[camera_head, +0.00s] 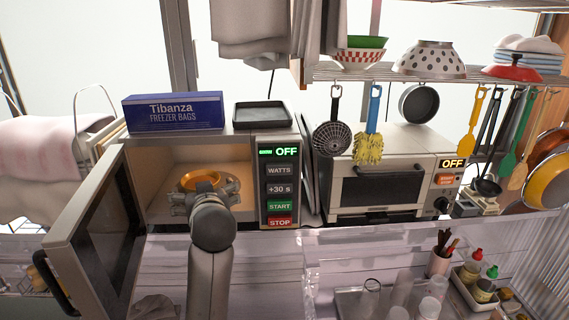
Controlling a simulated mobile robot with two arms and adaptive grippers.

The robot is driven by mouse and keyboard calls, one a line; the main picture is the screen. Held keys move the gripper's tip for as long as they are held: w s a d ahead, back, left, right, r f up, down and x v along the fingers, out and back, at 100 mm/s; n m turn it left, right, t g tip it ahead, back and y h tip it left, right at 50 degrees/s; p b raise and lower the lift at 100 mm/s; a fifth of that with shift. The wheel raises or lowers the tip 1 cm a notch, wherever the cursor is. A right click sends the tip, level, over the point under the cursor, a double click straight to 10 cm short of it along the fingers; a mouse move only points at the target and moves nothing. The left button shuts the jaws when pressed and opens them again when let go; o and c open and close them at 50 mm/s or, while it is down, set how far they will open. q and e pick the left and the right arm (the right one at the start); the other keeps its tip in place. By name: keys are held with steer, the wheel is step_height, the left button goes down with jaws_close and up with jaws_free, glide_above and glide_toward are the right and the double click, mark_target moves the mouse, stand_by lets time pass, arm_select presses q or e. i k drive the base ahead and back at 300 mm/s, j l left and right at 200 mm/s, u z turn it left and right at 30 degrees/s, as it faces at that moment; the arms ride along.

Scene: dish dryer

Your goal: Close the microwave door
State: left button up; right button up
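The microwave (279,144) stands at the left of the counter, its door (95,238) swung wide open to the left, with a dark window and a dark handle (52,283) on its outer side. An orange round dish (200,181) shows inside, near the opening. My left arm comes up from the bottom, and my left gripper (206,187) is at the microwave's mouth, right by the dish and apart from the door. My wrist hides part of the gripper, so I cannot tell whether its fingers hold the dish. My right gripper is not in view.
A blue freezer bags box (173,112) and a dark tray (262,115) sit on the microwave. A toaster oven (376,187) stands to its right, below hanging utensils. Bottles and cups (429,307) stand at the lower right. A rack with a pink cloth (40,155) is behind the door.

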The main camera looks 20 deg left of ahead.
mark_target(112, 244)
steer(key=k+l, duration=0.25)
steer(key=l, duration=0.15)
steer(key=k+l, duration=0.55)
steer(key=l, duration=0.25)
steer(key=k+l, duration=0.25)
steer(key=l, duration=0.15)
